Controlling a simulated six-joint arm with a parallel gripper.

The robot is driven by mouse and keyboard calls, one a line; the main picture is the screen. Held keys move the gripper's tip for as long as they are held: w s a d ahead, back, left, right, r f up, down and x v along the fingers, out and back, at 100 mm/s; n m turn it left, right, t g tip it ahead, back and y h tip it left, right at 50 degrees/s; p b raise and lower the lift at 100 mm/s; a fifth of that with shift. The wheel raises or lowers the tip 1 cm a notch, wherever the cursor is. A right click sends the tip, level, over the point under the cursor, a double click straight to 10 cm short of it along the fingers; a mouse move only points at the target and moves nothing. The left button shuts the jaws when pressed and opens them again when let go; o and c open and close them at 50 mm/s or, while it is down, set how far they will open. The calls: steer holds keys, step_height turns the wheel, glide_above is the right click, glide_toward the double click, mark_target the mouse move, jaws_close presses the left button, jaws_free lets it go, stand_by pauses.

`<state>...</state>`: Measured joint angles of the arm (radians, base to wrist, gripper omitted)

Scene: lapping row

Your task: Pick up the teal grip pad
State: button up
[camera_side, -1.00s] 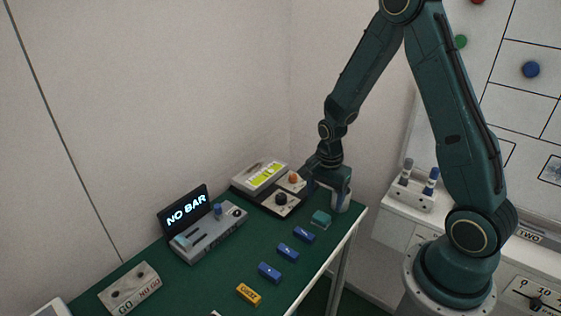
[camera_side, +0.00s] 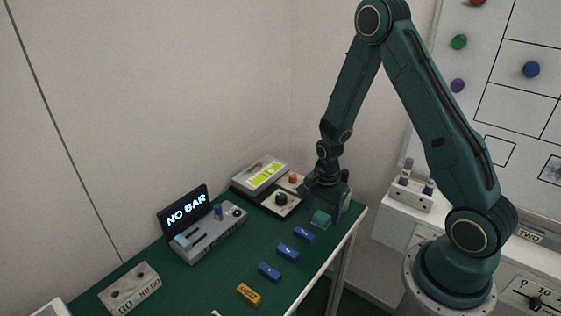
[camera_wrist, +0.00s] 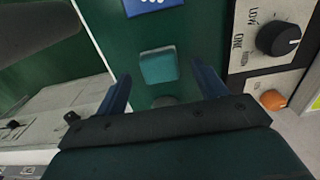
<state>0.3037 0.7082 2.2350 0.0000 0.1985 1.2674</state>
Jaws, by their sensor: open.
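The teal grip pad (camera_side: 321,217) lies on the green table near its right edge, beyond the row of blue blocks. In the wrist view the pad (camera_wrist: 158,66) shows whole, just ahead of the space between my fingers. My gripper (camera_wrist: 160,90) is open and empty, with one blue finger on each side. In the side view my gripper (camera_side: 322,204) is low over the table, just behind the pad, and its fingertips are hard to make out. I cannot tell how high they are above the table.
Blue blocks (camera_side: 288,252) and a yellow block (camera_side: 248,293) lie in a row toward the front. A panel with a black knob (camera_wrist: 278,39) and an orange knob (camera_wrist: 272,100) stands beside my gripper. A grey device with a "NO BAR" display (camera_side: 186,210) is at the left.

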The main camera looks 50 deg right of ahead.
steer(key=shift+f, duration=1.15)
steer(key=c, duration=1.1)
